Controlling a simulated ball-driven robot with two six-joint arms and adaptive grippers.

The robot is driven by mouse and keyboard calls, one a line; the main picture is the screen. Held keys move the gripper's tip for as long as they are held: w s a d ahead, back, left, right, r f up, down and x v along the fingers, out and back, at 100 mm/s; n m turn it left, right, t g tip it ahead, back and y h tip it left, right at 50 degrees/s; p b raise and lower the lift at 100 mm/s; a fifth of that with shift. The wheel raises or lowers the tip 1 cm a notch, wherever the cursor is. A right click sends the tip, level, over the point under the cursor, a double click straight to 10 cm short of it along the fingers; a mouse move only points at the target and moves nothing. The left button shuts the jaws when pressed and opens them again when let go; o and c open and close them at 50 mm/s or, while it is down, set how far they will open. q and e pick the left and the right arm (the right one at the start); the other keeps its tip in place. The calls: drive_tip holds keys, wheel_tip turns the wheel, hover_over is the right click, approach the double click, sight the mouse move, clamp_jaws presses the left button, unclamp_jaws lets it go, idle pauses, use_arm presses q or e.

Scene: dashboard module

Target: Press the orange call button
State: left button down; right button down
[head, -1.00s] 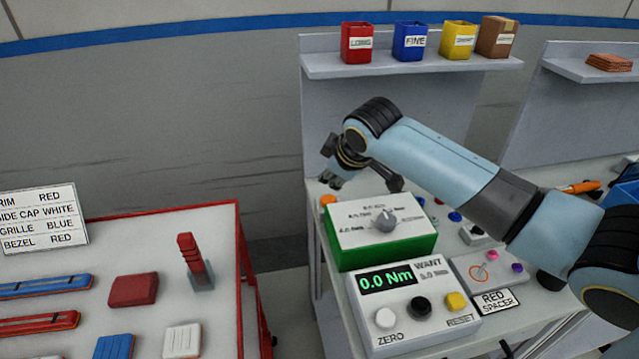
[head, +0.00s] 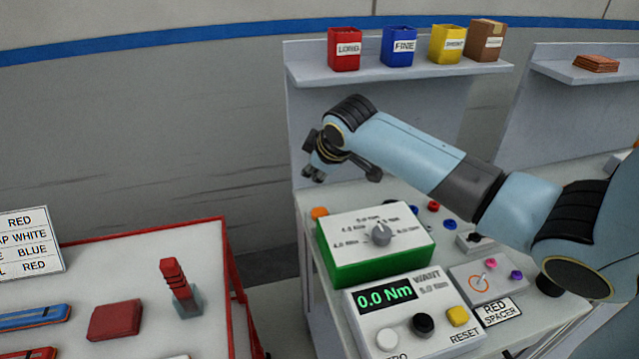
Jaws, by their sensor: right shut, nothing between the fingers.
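The orange call button (head: 319,212) looks like a small orange piece at the back left corner of the workbench, left of the green-sided dial box. My right gripper (head: 313,177) is shut and empty. It shows just above and slightly left of the orange button in the picture, with a visible gap between them. The button's top is in view; its base is partly hidden by the dial box. My left gripper is not in view.
A shelf (head: 400,68) with several coloured bins hangs behind. A red-edged table (head: 130,255) with parts stands at the left, across a gap.

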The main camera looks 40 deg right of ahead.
drive_tip(key=b, duration=0.6)
hover_over(316, 213)
wheel_tip(316, 213, down, 7)
drive_tip(key=shift+w+r, duration=0.1)
drive_tip(key=shift+f+b, duration=0.3)
drive_tip(key=shift+f, duration=0.35)
drive_tip(key=shift+f, duration=0.1)
idle(0.3)
drive_tip(key=shift+f, duration=0.3)
drive_tip(key=shift+f, duration=0.5)
idle(0.6)
idle(0.4)
drive_tip(key=shift+r+p, duration=1)
drive_tip(key=shift+p, duration=0.05)
